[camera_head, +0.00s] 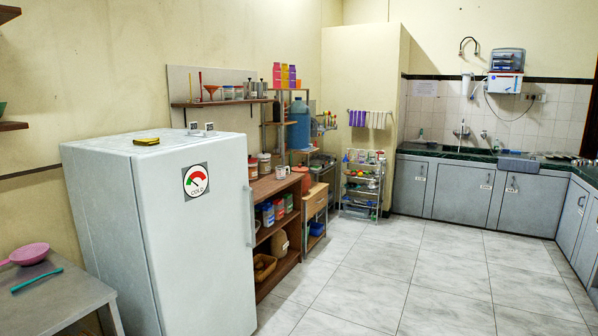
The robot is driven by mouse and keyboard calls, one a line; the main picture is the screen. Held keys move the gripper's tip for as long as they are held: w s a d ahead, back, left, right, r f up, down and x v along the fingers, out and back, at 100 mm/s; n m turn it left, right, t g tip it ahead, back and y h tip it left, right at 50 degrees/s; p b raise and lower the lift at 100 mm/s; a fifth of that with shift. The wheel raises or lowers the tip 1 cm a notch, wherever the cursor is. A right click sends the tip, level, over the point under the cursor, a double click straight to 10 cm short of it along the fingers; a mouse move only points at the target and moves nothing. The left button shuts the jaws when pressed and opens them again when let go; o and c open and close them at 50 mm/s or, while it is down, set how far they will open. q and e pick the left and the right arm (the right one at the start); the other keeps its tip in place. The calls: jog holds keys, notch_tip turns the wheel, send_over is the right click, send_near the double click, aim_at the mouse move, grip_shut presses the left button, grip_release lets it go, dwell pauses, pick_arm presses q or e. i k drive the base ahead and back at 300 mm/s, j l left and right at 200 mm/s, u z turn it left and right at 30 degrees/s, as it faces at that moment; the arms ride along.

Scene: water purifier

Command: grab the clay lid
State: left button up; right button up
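I cannot make out a clay lid for certain. A reddish-brown, clay-coloured vessel (300,178) stands on the wooden counter past the fridge, and a rounded tan pot (279,243) sits on the low shelf below. Both are small and far off, so I cannot tell whether either has a lid. Neither of my grippers is in view.
A white fridge (205,262) stands at the left, with a grey table (70,305) in front of it holding a pink pan (30,253). The wooden shelf unit (288,265) runs behind the fridge. The tiled floor (430,280) is clear. Grey cabinets (462,193) line the back right.

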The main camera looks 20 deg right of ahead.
aim_at(300, 169)
jog(key=i+l+z, duration=0.3)
jog(key=i+z, duration=0.15)
jog(key=i, duration=0.2)
jog(key=i+l+z, duration=0.15)
jog(key=i+z, duration=0.25)
jog(key=i, duration=0.65)
jog(key=i+j+z, duration=0.1)
jog(key=i+z, duration=0.35)
jog(key=i, duration=0.55)
jog(key=i+l, duration=0.1)
jog(key=i, duration=0.55)
jog(key=i+u, duration=0.15)
jog(key=i, duration=0.5)
jog(key=i+l, duration=0.25)
jog(key=i, duration=0.45)
jog(key=j+u, duration=0.05)
